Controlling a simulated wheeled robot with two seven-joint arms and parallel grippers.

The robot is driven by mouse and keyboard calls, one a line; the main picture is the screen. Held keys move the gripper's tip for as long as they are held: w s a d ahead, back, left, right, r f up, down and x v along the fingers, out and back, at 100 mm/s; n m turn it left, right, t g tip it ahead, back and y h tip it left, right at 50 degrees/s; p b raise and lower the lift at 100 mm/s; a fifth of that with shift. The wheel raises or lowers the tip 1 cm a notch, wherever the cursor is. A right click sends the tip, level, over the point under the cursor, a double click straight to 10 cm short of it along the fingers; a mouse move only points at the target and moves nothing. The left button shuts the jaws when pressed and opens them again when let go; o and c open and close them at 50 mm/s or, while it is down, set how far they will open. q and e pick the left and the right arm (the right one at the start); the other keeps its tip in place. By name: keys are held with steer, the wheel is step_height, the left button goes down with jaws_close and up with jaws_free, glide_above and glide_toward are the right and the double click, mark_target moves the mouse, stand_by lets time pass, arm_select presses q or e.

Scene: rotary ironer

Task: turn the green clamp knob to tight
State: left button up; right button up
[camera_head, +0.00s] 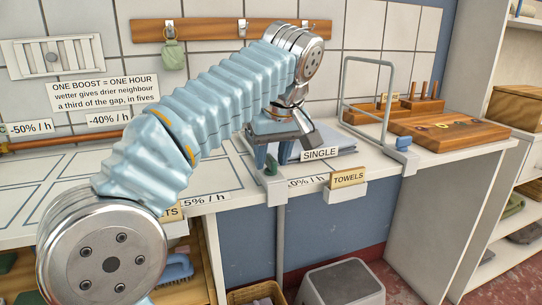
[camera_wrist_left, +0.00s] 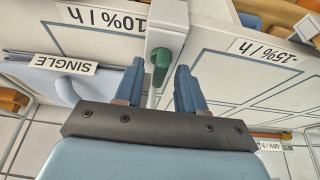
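The green clamp knob (camera_head: 270,169) sits on a light grey clamp (camera_head: 276,190) at the front edge of the white counter. In the left wrist view the knob (camera_wrist_left: 161,62) is between and slightly beyond my two blue fingertips, with a visible gap on each side. My left gripper (camera_head: 272,158) is open above the knob, pointing down; it shows from behind in the left wrist view (camera_wrist_left: 160,72). No contact with the knob is visible. Any tight marking on the knob is not readable. My right gripper is in neither view.
A SINGLE label (camera_head: 319,154) and folded blue cloth lie right of the clamp. A TOWELS sign (camera_head: 348,178) stands at the counter's front edge. A wire frame (camera_head: 370,95) and wooden tray (camera_head: 449,131) stand further right. A grey stool (camera_head: 341,284) is below.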

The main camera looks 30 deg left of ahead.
arm_select(q)
jaws_close()
steer(key=shift+m, duration=0.4)
steer(key=shift+s+m+h, duration=0.1)
steer(key=shift+m+h, duration=0.2)
steer(key=shift+m, duration=0.3)
steer(key=shift+a+m+t+h, duration=0.15)
steer(key=shift+m+t+h, duration=0.25)
steer(key=shift+m, duration=0.8)
steer(key=m+h+p, duration=0.1)
steer(key=m, duration=0.2)
steer(key=m+h+p, duration=0.1)
steer(key=m+p, duration=0.1)
steer(key=m, duration=0.1)
steer(key=shift+a+t, duration=0.15)
steer(key=shift+t, duration=0.15)
steer(key=m+h, duration=0.1)
steer(key=m, duration=0.2)
steer(key=shift+f, duration=0.1)
steer(key=shift+a+m+g+h, duration=0.1)
steer(key=shift+m+g+h, duration=0.25)
steer(key=shift+m, duration=0.8)
steer(key=shift+m+g+h, duration=0.15)
steer(key=shift+m+h, duration=0.4)
steer(key=shift+m, duration=0.6)
steer(key=shift+f, duration=0.1)
